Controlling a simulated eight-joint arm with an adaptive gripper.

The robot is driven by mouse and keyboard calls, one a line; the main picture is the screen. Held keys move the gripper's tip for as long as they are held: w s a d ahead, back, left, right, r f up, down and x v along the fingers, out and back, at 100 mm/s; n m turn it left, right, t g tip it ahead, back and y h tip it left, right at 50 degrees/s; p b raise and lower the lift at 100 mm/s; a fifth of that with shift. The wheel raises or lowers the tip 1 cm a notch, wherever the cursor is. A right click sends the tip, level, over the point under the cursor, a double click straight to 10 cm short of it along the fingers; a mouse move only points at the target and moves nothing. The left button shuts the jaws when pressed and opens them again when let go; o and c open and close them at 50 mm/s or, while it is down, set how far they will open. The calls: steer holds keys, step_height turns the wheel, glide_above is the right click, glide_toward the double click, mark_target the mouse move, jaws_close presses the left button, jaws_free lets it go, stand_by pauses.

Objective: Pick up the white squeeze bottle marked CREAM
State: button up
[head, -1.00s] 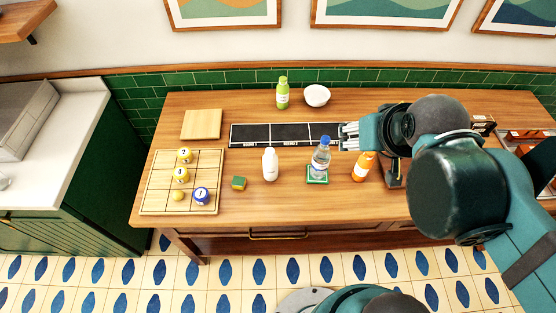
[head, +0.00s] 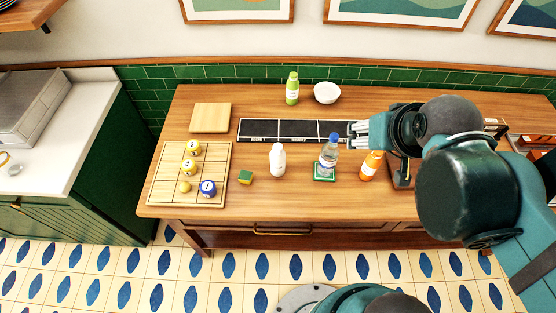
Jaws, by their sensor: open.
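A white squeeze bottle (head: 278,160) stands upright on the wooden table, left of the clear water bottle; any marking on it is too small to read. My gripper (head: 352,130) is open and empty, above the right end of the black strip. It is to the right of the white bottle and farther back, well apart from it. The fingers point left in the picture.
A water bottle (head: 328,157) on a green coaster (head: 325,178) and an orange bottle (head: 371,164) stand right of the white bottle. A green bottle (head: 292,88) and white bowl (head: 327,93) stand behind.

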steer(key=shift+w+a, duration=0.1)
steer(key=n+g, duration=0.5)
steer(key=n, duration=0.8)
glide_toward(277, 146)
steer(key=d, duration=0.7)
steer(key=a+f+n, duration=0.1)
steer(key=a+f, duration=0.1)
steer(key=f, duration=0.1)
steer(key=w+a+f+n+g, duration=0.1)
steer(key=a+f+n, duration=0.1)
steer(key=a+f+n+g, duration=0.1)
steer(key=a+f, duration=0.1)
steer(key=f, duration=0.1)
steer(key=shift+w+a+f, duration=0.15)
steer(key=shift+w+f, duration=0.2)
steer(key=shift+w, duration=0.05)
steer(key=shift+a+f+n, duration=0.35)
steer(key=shift+f+n, duration=0.15)
steer(key=shift+f, duration=0.05)
steer(key=shift+f, duration=1.3)
